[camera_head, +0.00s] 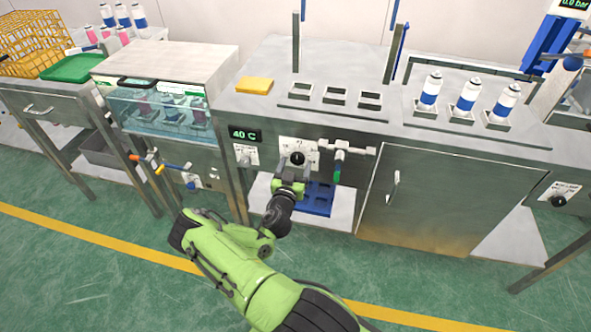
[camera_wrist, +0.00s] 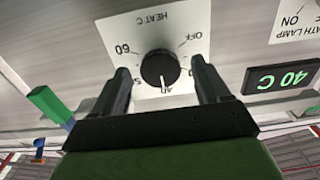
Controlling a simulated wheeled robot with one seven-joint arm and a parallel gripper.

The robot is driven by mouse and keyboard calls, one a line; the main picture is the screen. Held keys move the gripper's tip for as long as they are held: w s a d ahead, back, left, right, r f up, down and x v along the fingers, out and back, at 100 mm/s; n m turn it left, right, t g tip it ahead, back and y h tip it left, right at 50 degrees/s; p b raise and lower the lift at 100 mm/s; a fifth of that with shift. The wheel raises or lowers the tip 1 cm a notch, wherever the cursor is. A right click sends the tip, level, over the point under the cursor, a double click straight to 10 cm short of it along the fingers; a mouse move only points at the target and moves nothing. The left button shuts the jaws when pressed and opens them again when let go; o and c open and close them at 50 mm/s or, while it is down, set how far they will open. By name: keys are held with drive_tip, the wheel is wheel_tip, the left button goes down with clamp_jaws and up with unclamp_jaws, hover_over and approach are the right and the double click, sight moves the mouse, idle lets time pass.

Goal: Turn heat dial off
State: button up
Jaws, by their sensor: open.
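The heat dial (camera_wrist: 160,68) is a round black knob on a white plate marked HEAT C, with OFF and numbers around it. In the wrist view its white mark points at 40. The dial also shows on the cabinet front in the head view (camera_head: 297,158). My gripper (camera_head: 295,172) is open in front of the panel. In the wrist view its two dark fingers stand on either side of the dial, with a visible gap to the knob on each side. How far the fingertips are from the plate is hard to tell.
A green display reading 40 C (camera_head: 245,135) and a bath lamp switch (camera_head: 244,154) sit left of the dial. A valve with a green handle (camera_head: 339,165) is close on the right. A blue rack (camera_head: 318,198) lies in the recess below. A water bath (camera_head: 160,108) stands left.

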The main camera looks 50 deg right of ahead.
drive_tip(key=shift+w+d+r, duration=0.15)
drive_tip(key=shift+w+d, duration=0.1)
drive_tip(key=shift+d, duration=0.3)
drive_tip(key=c, duration=1)
drive_tip(key=shift+c, duration=0.2)
